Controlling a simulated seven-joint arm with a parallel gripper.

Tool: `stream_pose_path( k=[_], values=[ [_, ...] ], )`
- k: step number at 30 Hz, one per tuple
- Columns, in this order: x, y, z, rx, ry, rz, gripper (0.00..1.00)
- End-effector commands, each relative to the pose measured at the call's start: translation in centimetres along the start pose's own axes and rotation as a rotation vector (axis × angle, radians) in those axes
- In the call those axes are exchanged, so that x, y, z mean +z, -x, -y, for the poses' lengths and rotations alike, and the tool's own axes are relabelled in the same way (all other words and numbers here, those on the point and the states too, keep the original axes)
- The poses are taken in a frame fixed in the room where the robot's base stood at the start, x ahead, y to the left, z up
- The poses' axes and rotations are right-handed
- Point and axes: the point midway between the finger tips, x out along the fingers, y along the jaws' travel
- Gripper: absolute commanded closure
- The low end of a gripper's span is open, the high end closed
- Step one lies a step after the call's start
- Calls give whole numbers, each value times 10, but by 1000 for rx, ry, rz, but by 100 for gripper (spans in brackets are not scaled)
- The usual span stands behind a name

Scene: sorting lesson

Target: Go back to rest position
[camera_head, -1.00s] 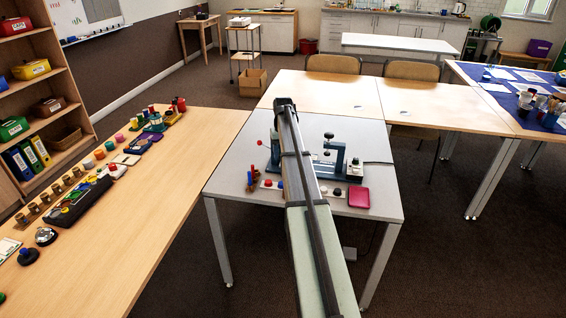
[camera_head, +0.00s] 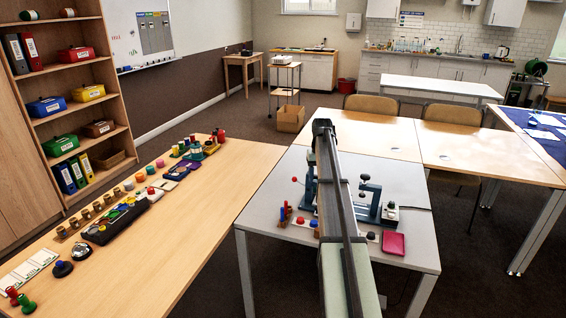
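My long grey arm reaches away from the bottom of the picture over the grey table (camera_head: 272,205) in the middle. Its far end stands above the back part of that table. My gripper does not show; the arm hides whatever is beneath and behind it. A dark blue-green clamp-like fixture (camera_head: 371,200) stands on the grey table just right of the arm. Part of a similar fixture (camera_head: 309,188) shows at the arm's left side.
Small red and blue pegs (camera_head: 284,214) stand left of the arm, and a magenta tray (camera_head: 394,243) lies to its right. A long wooden table (camera_head: 150,265) at left holds several coloured pieces. Wooden tables (camera_head: 385,135) adjoin behind. The grey table's left front is fairly clear.

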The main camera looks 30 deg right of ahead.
Motion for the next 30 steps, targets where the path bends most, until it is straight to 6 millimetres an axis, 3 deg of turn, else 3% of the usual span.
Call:
stream_pose_path(
  k=[6,11,18,23,30],
  values=[
    [3,-5,4,0,4,0,49],
    [27,-39,37,0,35,3,49],
    [99,-126,120,0,121,3,49],
    [155,-177,167,1,180,3,49],
    [256,-241,224,1,273,1,49]
  ],
)
